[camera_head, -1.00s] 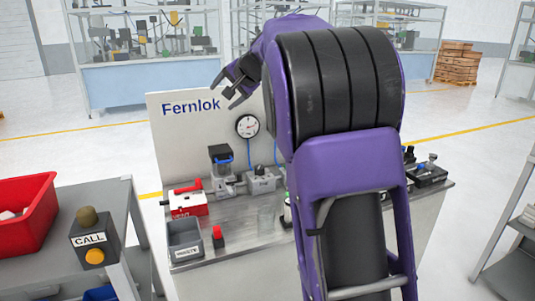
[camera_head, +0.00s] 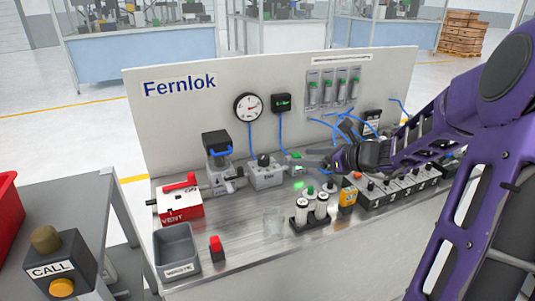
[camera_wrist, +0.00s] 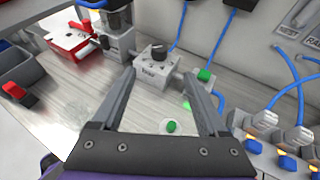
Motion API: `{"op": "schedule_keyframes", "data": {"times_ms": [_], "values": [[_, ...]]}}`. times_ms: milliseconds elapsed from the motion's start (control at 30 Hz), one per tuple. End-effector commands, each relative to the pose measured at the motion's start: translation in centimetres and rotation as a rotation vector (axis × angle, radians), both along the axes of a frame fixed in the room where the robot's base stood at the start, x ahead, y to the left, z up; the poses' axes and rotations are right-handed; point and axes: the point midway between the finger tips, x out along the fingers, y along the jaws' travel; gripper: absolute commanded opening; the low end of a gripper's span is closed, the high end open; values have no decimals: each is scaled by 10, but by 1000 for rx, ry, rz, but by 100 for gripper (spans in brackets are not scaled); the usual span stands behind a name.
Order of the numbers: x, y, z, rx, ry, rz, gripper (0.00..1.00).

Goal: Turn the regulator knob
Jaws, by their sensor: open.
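The black regulator knob (camera_head: 263,158) sits on top of a grey block (camera_head: 266,178) on the steel bench, in front of the white panel. In the wrist view the black knob (camera_wrist: 160,52) shows beyond the fingertips, near the top middle. The label on its block is too small to read surely. My gripper (camera_head: 308,160) is to the right of the knob in the head view, coming in from the right.
A round gauge (camera_head: 248,107) hangs on the panel, with blue hoses nearby. White cylinders (camera_head: 312,205) and a valve row (camera_head: 395,187) stand right.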

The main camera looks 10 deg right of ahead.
Motion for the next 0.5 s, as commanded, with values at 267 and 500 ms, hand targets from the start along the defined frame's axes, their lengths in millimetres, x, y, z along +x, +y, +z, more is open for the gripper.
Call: {"op": "schedule_keyframes", "data": {"times_ms": [267,500], "values": [[28,23,-17,3,1,2,76],[67,53,-37,3,0,3,76]]}}
